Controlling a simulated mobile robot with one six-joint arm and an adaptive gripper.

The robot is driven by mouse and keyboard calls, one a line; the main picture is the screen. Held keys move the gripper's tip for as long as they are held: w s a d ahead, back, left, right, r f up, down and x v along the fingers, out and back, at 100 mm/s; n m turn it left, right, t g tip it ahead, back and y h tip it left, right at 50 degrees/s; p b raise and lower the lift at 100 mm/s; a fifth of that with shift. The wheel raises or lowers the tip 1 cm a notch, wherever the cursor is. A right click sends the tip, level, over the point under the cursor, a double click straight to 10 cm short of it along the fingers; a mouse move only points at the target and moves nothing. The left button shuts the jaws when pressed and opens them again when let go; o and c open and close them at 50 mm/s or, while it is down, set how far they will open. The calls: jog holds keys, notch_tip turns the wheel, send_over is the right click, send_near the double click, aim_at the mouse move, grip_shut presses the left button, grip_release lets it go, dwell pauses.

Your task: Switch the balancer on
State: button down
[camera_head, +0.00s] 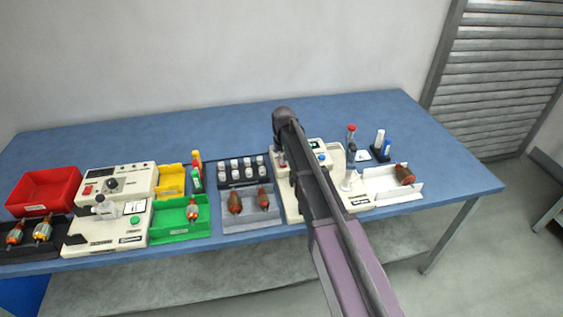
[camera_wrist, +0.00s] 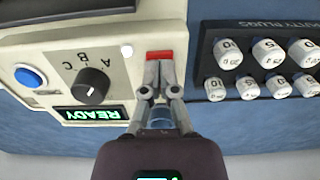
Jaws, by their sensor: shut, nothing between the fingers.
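The balancer (camera_head: 323,144) is a cream machine right of centre on the blue bench, partly hidden behind my arm. In the wrist view its panel (camera_wrist: 120,22) appears upside down. It carries a red rocker switch (camera_wrist: 160,56), a black knob (camera_wrist: 91,85) marked A, B, C, a blue button (camera_wrist: 29,77), a small white lamp (camera_wrist: 126,50) and a display (camera_wrist: 92,115) lit green with READY. My gripper (camera_wrist: 158,82) is shut and empty, its fingertips at the red switch's edge. I cannot tell whether they touch it.
A dark rack (camera_wrist: 262,62) of white plugs stands close beside the switch; it also shows in the head view (camera_head: 243,171). Left are another cream machine (camera_head: 120,182), a green bin (camera_head: 180,222) and a red bin (camera_head: 43,190). A white tray (camera_head: 390,184) lies right. The bench's back is clear.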

jog(key=shift+r+p, duration=3.15)
jog(key=shift+r, duration=0.2)
jog(key=s+d+m, duration=0.3)
jog(key=s+d, duration=1.9)
jog(key=s, duration=0.4)
jog(key=shift+d, duration=0.4)
